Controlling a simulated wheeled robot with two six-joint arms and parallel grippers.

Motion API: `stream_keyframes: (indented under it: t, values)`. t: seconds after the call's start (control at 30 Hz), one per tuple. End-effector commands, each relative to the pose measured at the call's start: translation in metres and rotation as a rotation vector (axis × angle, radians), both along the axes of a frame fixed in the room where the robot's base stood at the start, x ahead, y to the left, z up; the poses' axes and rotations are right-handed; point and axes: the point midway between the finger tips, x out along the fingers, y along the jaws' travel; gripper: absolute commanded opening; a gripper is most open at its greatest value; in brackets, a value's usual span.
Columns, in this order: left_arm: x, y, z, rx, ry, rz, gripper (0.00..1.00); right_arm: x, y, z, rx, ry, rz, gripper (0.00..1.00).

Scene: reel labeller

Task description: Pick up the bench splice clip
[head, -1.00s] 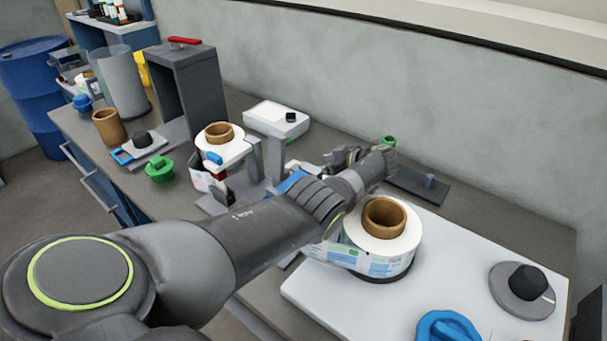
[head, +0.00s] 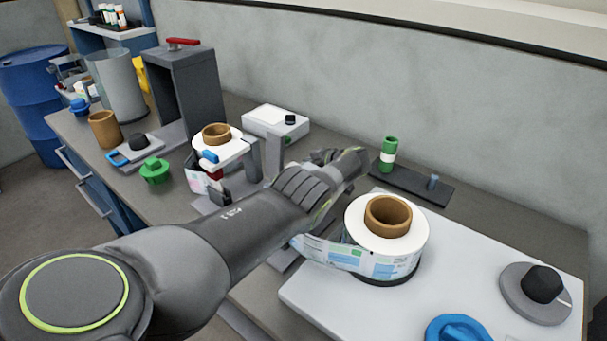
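My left arm reaches in from the lower left across the bench. Its gripper (head: 328,155) is at the far end, near the labeller and left of a dark plate (head: 410,186). The wrist hides most of the fingers, so I cannot tell whether they are open or shut. My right gripper is not in view.
A label reel (head: 411,222) with a brown core stands on the white board (head: 330,297), its web running left behind my arm. Another reel (head: 232,146) sits on the labeller. A white box (head: 276,120), green knob (head: 155,170) and black-knobbed disc (head: 535,292) stand around.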

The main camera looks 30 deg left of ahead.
Motion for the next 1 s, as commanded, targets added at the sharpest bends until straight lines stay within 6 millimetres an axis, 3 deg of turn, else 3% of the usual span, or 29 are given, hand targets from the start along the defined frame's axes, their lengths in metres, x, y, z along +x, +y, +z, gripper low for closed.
stream_keyframes:
  t: [0.07,0.43,0.77,1.0]
  values:
    - [0.000,0.000,0.000,0.000,0.000,0.000,0.55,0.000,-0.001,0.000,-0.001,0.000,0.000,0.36]
    - [0.000,-0.001,0.000,0.000,0.000,0.000,0.09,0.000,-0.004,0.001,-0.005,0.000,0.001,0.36]
    - [0.000,-0.001,0.008,0.001,-0.001,0.000,0.08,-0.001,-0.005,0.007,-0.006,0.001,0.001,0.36]
    - [0.000,0.000,0.041,0.001,-0.003,0.001,0.08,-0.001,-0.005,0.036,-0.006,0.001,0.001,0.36]
